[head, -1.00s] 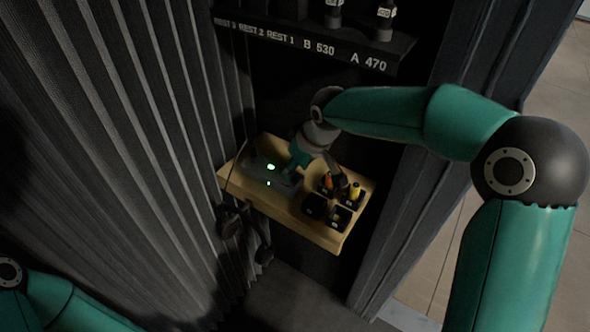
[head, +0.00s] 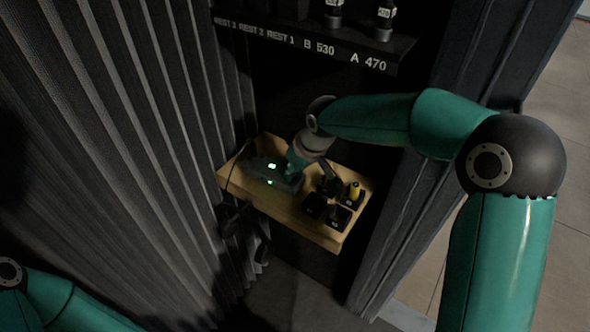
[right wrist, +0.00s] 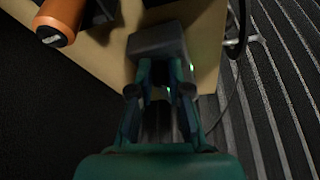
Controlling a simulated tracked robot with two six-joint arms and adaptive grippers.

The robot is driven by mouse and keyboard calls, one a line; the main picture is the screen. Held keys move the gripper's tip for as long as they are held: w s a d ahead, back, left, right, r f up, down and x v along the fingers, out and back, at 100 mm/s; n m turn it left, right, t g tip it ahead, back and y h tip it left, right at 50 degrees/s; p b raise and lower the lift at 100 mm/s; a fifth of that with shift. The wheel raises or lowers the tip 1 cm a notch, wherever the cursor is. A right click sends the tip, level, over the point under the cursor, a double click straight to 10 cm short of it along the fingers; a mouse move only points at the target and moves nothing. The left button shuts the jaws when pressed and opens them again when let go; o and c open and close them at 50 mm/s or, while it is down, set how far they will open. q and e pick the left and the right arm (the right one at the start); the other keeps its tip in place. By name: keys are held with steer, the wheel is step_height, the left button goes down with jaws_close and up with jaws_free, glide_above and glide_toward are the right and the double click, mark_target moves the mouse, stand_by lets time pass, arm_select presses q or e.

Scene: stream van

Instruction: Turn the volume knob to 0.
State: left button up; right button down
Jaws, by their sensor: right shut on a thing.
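A dark grey box (head: 260,171) with two lit green marks lies on the left half of a wooden shelf. My right gripper (head: 296,164) is at the right end of this box. In the right wrist view the box (right wrist: 156,40) sits just beyond my gripper (right wrist: 160,92), whose two fingers come down on its near side. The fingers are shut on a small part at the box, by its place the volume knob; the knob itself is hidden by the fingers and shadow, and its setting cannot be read. Only a piece of my left arm shows at lower left; its gripper is out of view.
The wooden shelf (head: 318,233) also bears black square holders (head: 340,217), one with a yellow item (head: 354,190). An orange cylinder (right wrist: 62,20) stands close by. A dark labelled rack (head: 330,47) hangs above. Ribbed dark curtain (head: 120,150) closes the left side.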

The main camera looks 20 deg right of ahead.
steer(key=shift+d+r+n+p, duration=0.1)
steer(key=shift+n+p, duration=0.35)
steer(key=shift+n, duration=0.25)
steer(key=shift+w+n+g+y, duration=0.1)
steer(key=shift+n+g+y, duration=0.3)
steer(key=shift+n, duration=0.7)
steer(key=c, duration=1.1)
jaws_free()
